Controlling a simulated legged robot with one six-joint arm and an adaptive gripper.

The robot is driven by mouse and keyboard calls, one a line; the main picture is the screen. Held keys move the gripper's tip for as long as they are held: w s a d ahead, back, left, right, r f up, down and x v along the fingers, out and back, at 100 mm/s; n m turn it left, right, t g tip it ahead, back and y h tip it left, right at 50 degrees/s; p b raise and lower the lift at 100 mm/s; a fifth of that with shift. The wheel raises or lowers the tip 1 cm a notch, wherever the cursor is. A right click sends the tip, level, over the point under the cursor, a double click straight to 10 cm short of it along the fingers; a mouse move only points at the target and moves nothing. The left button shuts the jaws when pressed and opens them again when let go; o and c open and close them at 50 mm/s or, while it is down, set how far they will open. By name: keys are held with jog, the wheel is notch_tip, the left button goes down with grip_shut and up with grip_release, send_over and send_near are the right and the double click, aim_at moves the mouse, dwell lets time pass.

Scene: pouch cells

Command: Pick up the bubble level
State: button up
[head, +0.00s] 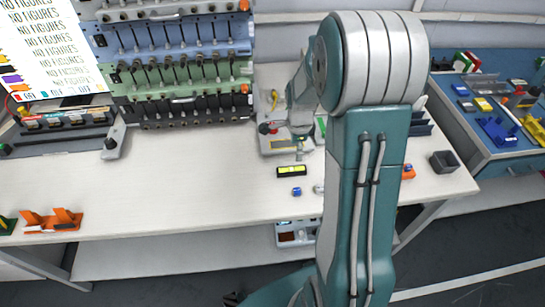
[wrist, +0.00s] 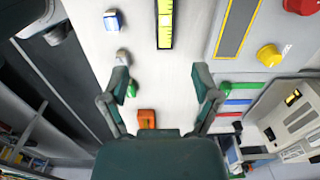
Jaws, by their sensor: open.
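The bubble level (head: 291,171) is a short dark bar with a yellow middle, lying flat on the white table in the head view. In the wrist view the bubble level (wrist: 165,25) shows as a yellow strip with dark edges, upright in the picture at the top centre and cut by the top edge. My gripper (wrist: 162,80) is open, with nothing seen between its fingers. The level is beyond the fingertips, roughly in line with the gap.
A blue-and-white block (head: 297,191) and a small silvery piece (head: 319,189) lie near the level. An orange block (wrist: 146,119) is below the fingers in the wrist view. A grey device (wrist: 250,35) with knobs stands beside the level. The table's left middle is clear.

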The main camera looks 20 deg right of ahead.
send_over(293, 169)
jog(key=d, duration=0.1)
notch_tip(293, 169, down, 6)
jog(key=shift+s+d+r, duration=0.15)
jog(key=shift+r, duration=0.05)
jog(key=f, duration=0.1)
jog(key=a+f, duration=0.1)
jog(key=f, duration=0.2)
jog(key=shift+w+a+f, duration=0.2)
jog(key=shift+a+f, duration=0.15)
jog(key=shift+f, duration=0.05)
jog(key=shift+d+f, duration=0.1)
jog(key=shift+f, duration=0.3)
jog(key=shift+d+f, duration=0.2)
jog(key=shift+d, duration=0.15)
jog(key=shift+a, duration=0.1)
jog(key=c, duration=0.9)
jog(key=shift+a, duration=0.15)
grip_shut()
